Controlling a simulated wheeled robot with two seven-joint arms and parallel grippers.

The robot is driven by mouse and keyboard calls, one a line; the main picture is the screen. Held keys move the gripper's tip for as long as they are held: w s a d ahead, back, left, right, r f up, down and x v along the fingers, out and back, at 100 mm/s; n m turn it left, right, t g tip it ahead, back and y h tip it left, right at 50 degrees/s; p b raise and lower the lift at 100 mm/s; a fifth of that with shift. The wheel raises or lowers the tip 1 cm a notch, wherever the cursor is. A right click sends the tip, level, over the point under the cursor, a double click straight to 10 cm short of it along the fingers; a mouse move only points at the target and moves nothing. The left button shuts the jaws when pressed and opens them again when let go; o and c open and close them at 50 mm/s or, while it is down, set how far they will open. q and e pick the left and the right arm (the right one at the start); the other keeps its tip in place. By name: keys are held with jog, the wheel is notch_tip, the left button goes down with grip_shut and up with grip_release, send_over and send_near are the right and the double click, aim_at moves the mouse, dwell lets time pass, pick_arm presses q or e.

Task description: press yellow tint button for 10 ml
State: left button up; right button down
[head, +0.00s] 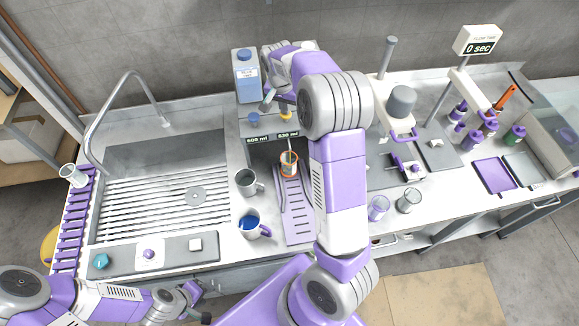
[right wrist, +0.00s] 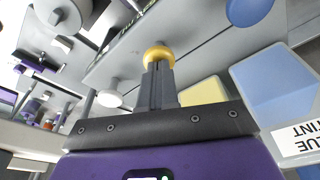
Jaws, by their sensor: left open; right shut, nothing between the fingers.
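The yellow tint button (head: 285,116) is a small yellow knob on the front of the dispenser, right of the blue button (head: 253,117). In the right wrist view the yellow button (right wrist: 158,52) sits at the tips of my right gripper (right wrist: 158,74). The fingers are shut with nothing between them and appear to touch the knob; any gap is too small to tell. My right gripper (head: 269,99) is partly hidden by its wrist in the head view. Two displays (head: 272,137) read about 608 ml and 830 ml. A cup (head: 289,163) stands below the right display. My left gripper (head: 190,299) is open and empty at the lower left.
A grey mug (head: 247,182) and a mug with blue liquid (head: 252,224) stand left of the purple drip tray (head: 297,213). The sink (head: 165,190) lies left. Glass jars (head: 409,201) stand right of my arm.

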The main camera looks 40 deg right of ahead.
jog(key=shift+f, duration=0.4)
jog(key=shift+r, duration=0.2)
jog(key=shift+d+p+v, duration=0.2)
jog(key=shift+p+v, duration=0.75)
jog(key=shift+v, duration=0.25)
jog(key=shift+w+r, duration=0.1)
jog(key=shift+r, duration=0.1)
jog(key=p+v, duration=0.3)
jog(key=v, duration=0.1)
jog(key=shift+w+d+r, duration=0.1)
jog(key=shift+w+d, duration=0.15)
jog(key=shift+d, duration=0.1)
jog(key=shift+p+v, duration=0.65)
jog(key=shift+v, duration=0.15)
jog(key=shift+d, duration=0.2)
